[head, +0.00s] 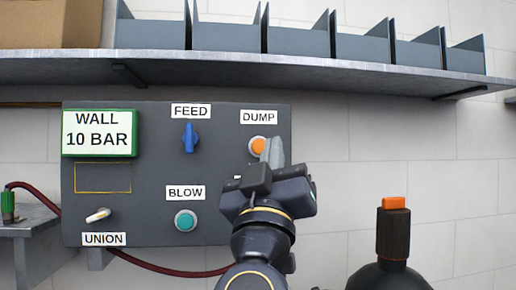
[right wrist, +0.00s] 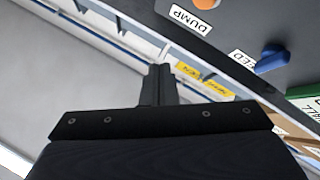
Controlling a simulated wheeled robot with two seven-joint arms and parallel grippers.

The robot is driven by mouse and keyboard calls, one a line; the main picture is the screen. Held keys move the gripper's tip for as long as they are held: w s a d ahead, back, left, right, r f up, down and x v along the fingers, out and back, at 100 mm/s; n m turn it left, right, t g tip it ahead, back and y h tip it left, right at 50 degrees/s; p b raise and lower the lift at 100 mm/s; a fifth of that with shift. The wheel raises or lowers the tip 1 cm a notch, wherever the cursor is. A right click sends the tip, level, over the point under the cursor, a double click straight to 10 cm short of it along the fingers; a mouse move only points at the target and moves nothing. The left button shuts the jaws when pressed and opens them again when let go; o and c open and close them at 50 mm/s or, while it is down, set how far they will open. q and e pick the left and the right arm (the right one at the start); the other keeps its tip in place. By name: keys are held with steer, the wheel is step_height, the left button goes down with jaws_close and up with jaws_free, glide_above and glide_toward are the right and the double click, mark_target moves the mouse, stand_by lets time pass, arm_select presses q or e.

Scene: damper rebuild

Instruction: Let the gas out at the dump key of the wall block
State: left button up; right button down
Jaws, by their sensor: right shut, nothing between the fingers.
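The dark grey wall block (head: 130,195) hangs on the wall in the head view. Its green-framed display (head: 99,133) reads "WALL 10 BAR". The orange dump key (head: 258,145) sits under the DUMP label at its upper right; the key's edge also shows at the top of the right wrist view (right wrist: 205,3). My right gripper (head: 272,150) is shut and empty, its fingertips just right of the dump key and partly overlapping it in the head view. I cannot tell whether they touch it. In the right wrist view the closed fingers (right wrist: 158,80) point below the DUMP label. My left gripper is out of view.
The block also carries a blue feed knob (head: 190,138), a teal blow button (head: 185,220) and a white union lever (head: 98,215). A red hose (head: 150,270) runs below. A shelf with grey bins (head: 295,40) is above. A black, orange-topped object (head: 394,230) stands at lower right.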

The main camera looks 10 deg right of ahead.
mark_target(263, 141)
steer(key=w+p, duration=0.2)
steer(key=w, duration=0.6)
steer(key=shift+w, duration=0.4)
steer(key=shift+w, duration=0.15)
stand_by(1.8)
steer(key=shift+w+p, duration=0.3)
steer(key=shift+p, duration=0.1)
steer(key=shift+w, duration=0.45)
stand_by(4.0)
